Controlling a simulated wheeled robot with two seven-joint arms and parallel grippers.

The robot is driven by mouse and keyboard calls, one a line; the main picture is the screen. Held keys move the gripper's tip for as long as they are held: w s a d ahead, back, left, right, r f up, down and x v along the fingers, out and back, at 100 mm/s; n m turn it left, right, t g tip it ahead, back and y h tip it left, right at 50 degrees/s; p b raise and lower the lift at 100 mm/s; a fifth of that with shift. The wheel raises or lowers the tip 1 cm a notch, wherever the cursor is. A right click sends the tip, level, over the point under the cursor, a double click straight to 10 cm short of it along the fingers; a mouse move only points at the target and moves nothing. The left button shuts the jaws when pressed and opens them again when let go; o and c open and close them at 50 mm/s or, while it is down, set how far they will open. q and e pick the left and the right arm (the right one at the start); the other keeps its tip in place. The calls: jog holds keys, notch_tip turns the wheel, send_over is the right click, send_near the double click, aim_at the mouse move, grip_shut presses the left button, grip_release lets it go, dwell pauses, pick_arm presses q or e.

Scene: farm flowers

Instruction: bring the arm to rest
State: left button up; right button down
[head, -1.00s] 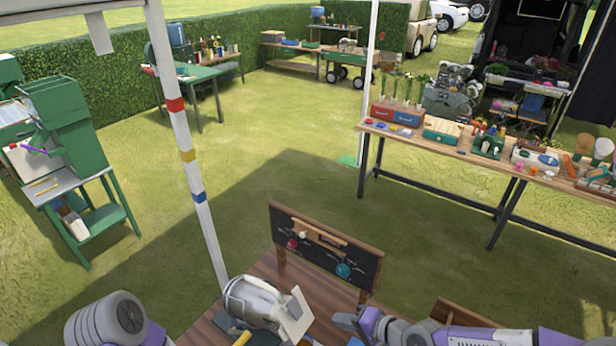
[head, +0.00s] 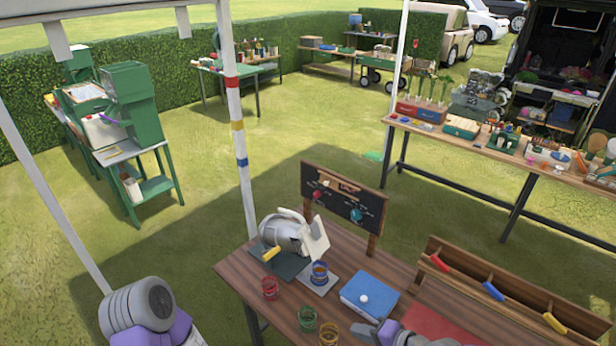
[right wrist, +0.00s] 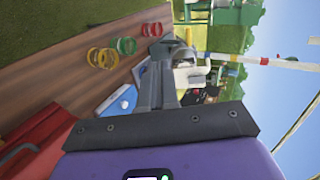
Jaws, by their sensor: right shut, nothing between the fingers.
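My right gripper (head: 368,332) shows at the bottom edge of the head view, over the near part of the wooden table (head: 240,268), close to a blue box (head: 370,294) with a white knob. In the right wrist view its fingers (right wrist: 160,48) are together and hold nothing. My left arm (head: 140,308) shows at the lower left of the head view, but its gripper is out of the picture.
Grass lies beyond.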

jog(key=w+a+f+g+b, duration=0.2)
jog(key=a+f+b, duration=0.1)
jog(key=f, duration=0.6)
jog(key=s+a+f+n+g+b, duration=0.15)
jog(key=s+f+b, duration=0.25)
jog(key=f, duration=0.4)
jog(key=s+a+f+n+g+b, duration=0.1)
jog(key=s+a+f+b, duration=0.25)
jog(key=f, duration=0.35)
pick_arm(q)
notch_tip(320, 180, down, 19)
jog(key=w+b, duration=0.2)
jog(key=b, duration=0.5)
jog(key=shift+w, duration=0.25)
pick_arm(e)
jog(key=s+d+f+n+g+h, duration=0.1)
jog(key=s+d+f+h, duration=0.1)
jog(key=f, duration=0.6)
jog(key=s+d+f+n+g+h, duration=0.1)
jog(key=s+f, duration=0.3)
jog(key=f, duration=0.4)
jog(key=shift+d+n+h, duration=0.35)
jog(key=shift+d+h, duration=0.4)
jog(key=shift+h, duration=0.15)
jog(key=shift+s+g, duration=0.15)
jog(key=shift+g, duration=0.1)
pick_arm(q)
jog(key=shift+f, duration=0.1)
